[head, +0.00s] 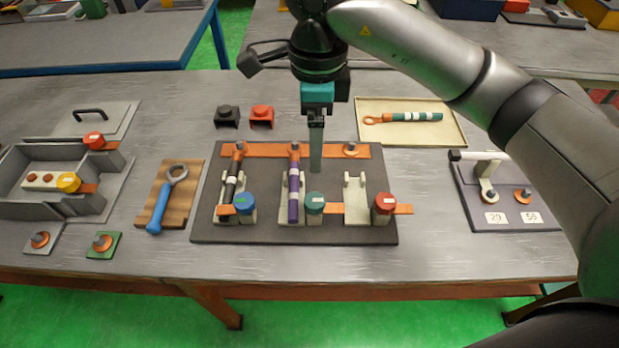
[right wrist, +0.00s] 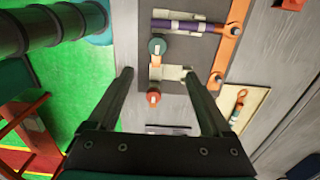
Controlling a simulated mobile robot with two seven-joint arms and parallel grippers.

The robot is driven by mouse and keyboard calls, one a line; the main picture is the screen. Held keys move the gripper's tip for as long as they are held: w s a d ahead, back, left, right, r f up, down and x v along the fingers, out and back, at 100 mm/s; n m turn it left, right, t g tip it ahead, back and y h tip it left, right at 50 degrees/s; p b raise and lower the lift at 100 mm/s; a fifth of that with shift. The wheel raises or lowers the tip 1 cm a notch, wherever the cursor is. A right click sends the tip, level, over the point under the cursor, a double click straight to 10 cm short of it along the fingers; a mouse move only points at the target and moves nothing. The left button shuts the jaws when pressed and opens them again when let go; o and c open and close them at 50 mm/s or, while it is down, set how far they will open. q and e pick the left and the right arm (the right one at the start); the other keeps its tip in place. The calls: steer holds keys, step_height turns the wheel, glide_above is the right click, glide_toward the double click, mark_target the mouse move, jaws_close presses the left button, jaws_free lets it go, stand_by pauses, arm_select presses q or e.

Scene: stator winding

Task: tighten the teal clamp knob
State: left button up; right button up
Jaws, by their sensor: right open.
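The teal clamp knob (head: 314,203) sits on the middle clamp at the front of the dark board, beside the lower end of a purple-banded coil (head: 293,192). In the right wrist view the teal knob (right wrist: 157,46) shows beyond the fingertips, roughly between their lines. My right gripper (head: 316,168) points down over the board, behind the teal knob in the head view and apart from it. In the right wrist view its fingers (right wrist: 158,74) are spread with nothing between them. My left gripper is in neither view.
A blue knob (head: 243,203) and a red knob (head: 384,203) flank the teal one on the board (head: 340,234). An empty cradle (head: 356,199) stands to its right. A wrench (head: 165,200) lies left of the board. A tray (head: 456,132) with a teal-and-white coil lies behind right.

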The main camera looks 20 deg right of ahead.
steer(key=f, duration=0.1)
glide_above(314, 200)
step_height(314, 200, down, 5)
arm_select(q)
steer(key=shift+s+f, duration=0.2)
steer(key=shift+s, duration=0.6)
arm_select(e)
step_height(314, 200, down, 9)
steer(key=shift+c, duration=0.2)
jaws_close()
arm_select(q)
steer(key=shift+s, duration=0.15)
